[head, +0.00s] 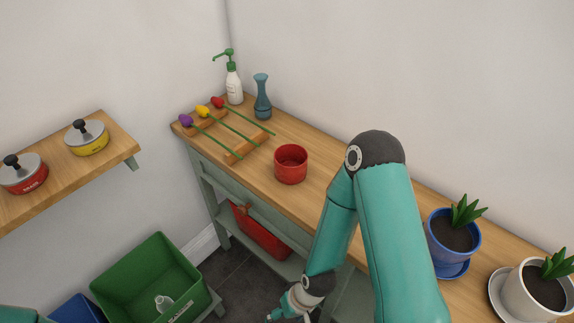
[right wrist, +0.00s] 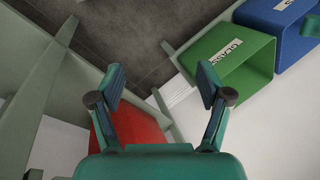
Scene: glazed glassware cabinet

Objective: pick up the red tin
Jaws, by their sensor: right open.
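The red tin (head: 22,176) has a grey lid with a black knob and a pale label. It stands upright at the left end of the wooden wall shelf, at the left edge of the head view. My right gripper (head: 288,309) hangs low in front of the workbench, far to the right of the tin. In the right wrist view the gripper (right wrist: 161,84) is open, with nothing between its fingers. The tin is not in the right wrist view. My left gripper is out of view.
A yellow tin (head: 87,138) shares the shelf (head: 112,128). The workbench (head: 318,170) holds a red pot (head: 291,166), a blue vase (head: 262,98), a soap bottle (head: 234,84) and potted plants.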

